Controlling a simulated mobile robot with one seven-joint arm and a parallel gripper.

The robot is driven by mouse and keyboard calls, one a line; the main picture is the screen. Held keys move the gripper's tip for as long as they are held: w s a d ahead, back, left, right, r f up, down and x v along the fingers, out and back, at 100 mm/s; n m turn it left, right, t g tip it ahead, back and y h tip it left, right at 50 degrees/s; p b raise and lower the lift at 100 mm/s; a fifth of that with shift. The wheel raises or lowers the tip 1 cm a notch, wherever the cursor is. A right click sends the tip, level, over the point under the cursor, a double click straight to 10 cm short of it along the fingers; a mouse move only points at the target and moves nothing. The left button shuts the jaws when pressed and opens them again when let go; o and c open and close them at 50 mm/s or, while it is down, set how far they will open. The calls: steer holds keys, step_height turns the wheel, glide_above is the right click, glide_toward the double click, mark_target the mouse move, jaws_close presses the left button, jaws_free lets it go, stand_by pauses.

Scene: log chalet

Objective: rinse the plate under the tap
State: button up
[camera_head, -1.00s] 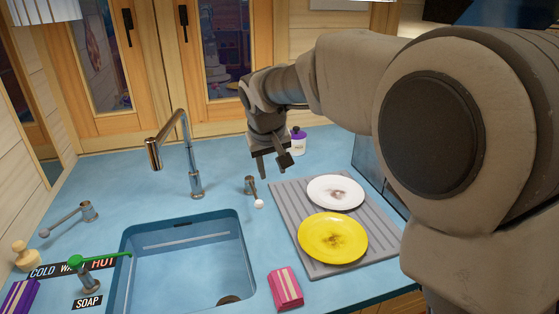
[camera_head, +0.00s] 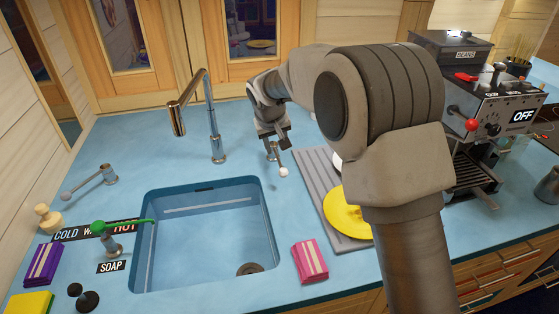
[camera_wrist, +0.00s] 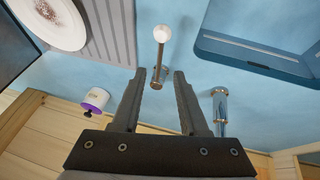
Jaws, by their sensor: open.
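A yellow plate (camera_head: 347,214) lies on the grey ribbed drainer (camera_head: 314,178), partly hidden by my arm. A white plate (camera_head: 336,161) is almost wholly hidden there; the wrist view shows it with a brown stain (camera_wrist: 48,18). The chrome tap (camera_head: 214,125) stands behind the sink (camera_head: 143,240), its spout reaching forward. A small lever with a white ball end (camera_head: 283,172) stands right of the tap. My gripper (camera_wrist: 160,74) is open and empty, its fingertips on either side of the lever's base in the wrist view; I cannot tell whether they touch it.
A green-topped soap pump (camera_head: 106,237) and another chrome lever (camera_head: 92,183) stand left of the sink. A pink sponge (camera_head: 310,261) lies at its right. A coffee machine (camera_head: 490,115) stands far right. A purple-capped bottle (camera_wrist: 95,99) stands near the back wall.

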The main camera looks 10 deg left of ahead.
mark_target(280, 163)
steer(key=x, duration=0.9)
steer(key=shift+w+f, duration=0.15)
steer(key=shift+f, duration=0.15)
jaws_close()
stand_by(1.0)
